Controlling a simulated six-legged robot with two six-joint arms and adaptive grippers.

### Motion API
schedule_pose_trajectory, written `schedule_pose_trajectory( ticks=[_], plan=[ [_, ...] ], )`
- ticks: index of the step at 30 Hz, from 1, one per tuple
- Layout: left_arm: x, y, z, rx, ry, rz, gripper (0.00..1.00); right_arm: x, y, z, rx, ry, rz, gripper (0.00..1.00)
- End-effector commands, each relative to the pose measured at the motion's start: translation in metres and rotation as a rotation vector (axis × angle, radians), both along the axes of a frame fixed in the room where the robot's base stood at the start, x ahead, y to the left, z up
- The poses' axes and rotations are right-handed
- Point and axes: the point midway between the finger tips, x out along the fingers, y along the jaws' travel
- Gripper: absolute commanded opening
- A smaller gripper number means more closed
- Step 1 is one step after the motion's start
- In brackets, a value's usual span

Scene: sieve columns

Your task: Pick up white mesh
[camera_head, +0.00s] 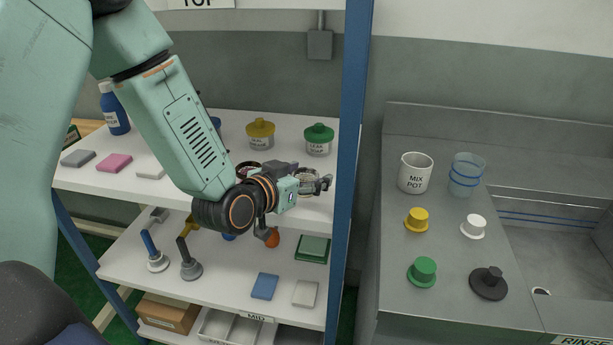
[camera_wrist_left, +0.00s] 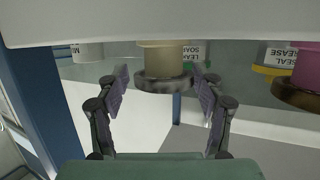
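A pale, cream-white sieve column, which looks like the white mesh (camera_wrist_left: 165,62), shows in the left wrist view with a mottled dark ring at one end. That view appears upside down. My left gripper (camera_wrist_left: 165,82) is wide open, with one finger on each side of the column and visible gaps to both. In the head view my left gripper (camera_head: 317,184) is low over the front right of the top shelf. The column (camera_head: 309,174) is mostly hidden behind it there. I cannot tell how deep it sits between the fingers. My right gripper is not in view.
A pink column with a dark ring (camera_wrist_left: 300,80) stands beside the white one. Seal grease (camera_head: 261,135) and leak soap (camera_head: 318,140) jars stand behind on the shelf. A blue post (camera_head: 352,150) rises close right of the gripper. A mix pot (camera_head: 415,173) stands on the counter.

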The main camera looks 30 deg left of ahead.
Motion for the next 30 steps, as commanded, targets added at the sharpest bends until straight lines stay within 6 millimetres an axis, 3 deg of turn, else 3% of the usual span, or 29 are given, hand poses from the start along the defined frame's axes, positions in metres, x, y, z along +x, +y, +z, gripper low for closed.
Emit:
schedule_pose_trajectory(
  ticks=[11,19,30],
  plan=[
    [0.000,0.000,0.000,0.000,0.000,0.000,0.33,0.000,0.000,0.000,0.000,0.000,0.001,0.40],
    [0.000,0.000,0.004,0.000,-0.001,0.000,0.33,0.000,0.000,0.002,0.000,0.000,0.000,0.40],
    [0.000,0.000,0.073,-0.002,-0.005,-0.001,0.33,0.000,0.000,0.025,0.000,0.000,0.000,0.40]
  ],
)
